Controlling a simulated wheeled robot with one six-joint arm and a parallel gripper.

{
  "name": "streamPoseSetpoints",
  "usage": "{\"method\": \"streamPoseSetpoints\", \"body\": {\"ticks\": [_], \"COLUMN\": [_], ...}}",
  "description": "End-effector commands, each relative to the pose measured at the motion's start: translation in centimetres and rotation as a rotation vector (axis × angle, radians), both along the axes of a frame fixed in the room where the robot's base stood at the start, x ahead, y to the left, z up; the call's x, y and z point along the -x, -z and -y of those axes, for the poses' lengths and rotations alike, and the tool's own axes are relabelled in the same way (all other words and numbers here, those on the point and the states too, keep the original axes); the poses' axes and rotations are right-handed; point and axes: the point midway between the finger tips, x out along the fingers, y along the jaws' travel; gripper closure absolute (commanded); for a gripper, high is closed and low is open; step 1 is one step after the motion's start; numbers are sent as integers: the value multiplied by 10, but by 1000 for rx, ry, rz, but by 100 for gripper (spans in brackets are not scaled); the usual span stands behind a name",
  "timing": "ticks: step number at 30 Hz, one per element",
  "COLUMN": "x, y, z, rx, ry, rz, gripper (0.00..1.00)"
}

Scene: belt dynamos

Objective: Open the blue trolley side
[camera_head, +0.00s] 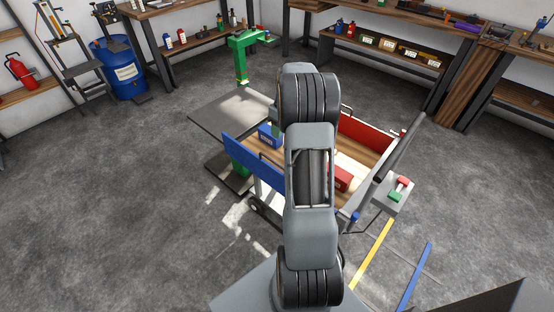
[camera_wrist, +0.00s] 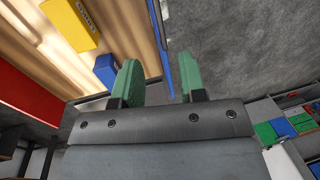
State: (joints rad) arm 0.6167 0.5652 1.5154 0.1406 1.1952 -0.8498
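The trolley has a wooden bed (camera_head: 368,152), a blue side (camera_head: 250,156) on the left and a red side (camera_head: 372,134) on the right. Both sides look upright. In the wrist view the blue side (camera_wrist: 161,38) shows as a thin edge-on strip that runs down to the space between my green fingertips. My gripper (camera_wrist: 158,82) is open, with a finger to either side of that strip and clear gaps. I cannot tell how deep the strip reaches between them. In the head view my arm hides the gripper and part of the trolley.
On the bed are a blue box (camera_head: 267,137), also close to the left finger in the wrist view (camera_wrist: 106,70), a red box (camera_head: 342,178) and a yellow box (camera_wrist: 72,24). A green post (camera_head: 241,65) and grey plate (camera_head: 225,112) stand beyond the trolley. Floor to the left is clear.

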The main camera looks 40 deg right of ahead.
Motion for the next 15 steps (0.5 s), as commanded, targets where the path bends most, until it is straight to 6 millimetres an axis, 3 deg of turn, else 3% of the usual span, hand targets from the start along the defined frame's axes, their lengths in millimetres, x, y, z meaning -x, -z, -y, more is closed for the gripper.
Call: {"method": "streamPoseSetpoints", "body": {"ticks": [4,15], "x": [1,4], "y": [17,85], "z": [4,-9], "rx": [-10,-10], "ry": [-4,-5], "rz": [-5,-6], "gripper": [62,62]}}
